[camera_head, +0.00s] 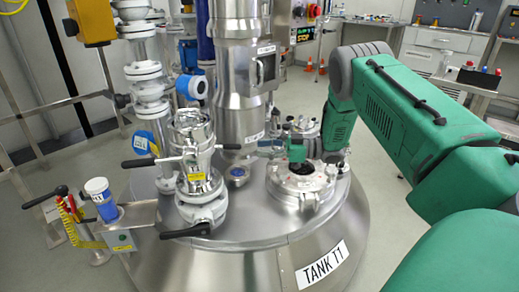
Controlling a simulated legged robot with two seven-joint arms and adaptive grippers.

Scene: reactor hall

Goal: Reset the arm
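My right arm (425,115), green with grey joints, comes in from the right and bends down over the tank lid. My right gripper (272,147) is small in the picture, above or beside the round port (303,180) on the tank's right side. I cannot tell whether it touches anything there or whether its fingers are open. My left arm and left gripper are not in view. The steel tank (255,225) carries a "TANK T1" label (321,264) on its front.
A steel valve assembly (199,165) with black handles stands on the tank's left. A steel column (240,75) rises behind. A small shelf (130,215) holds a blue-and-white container (102,200). Benches (440,45) stand at the back right. Clear floor shows right of the tank.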

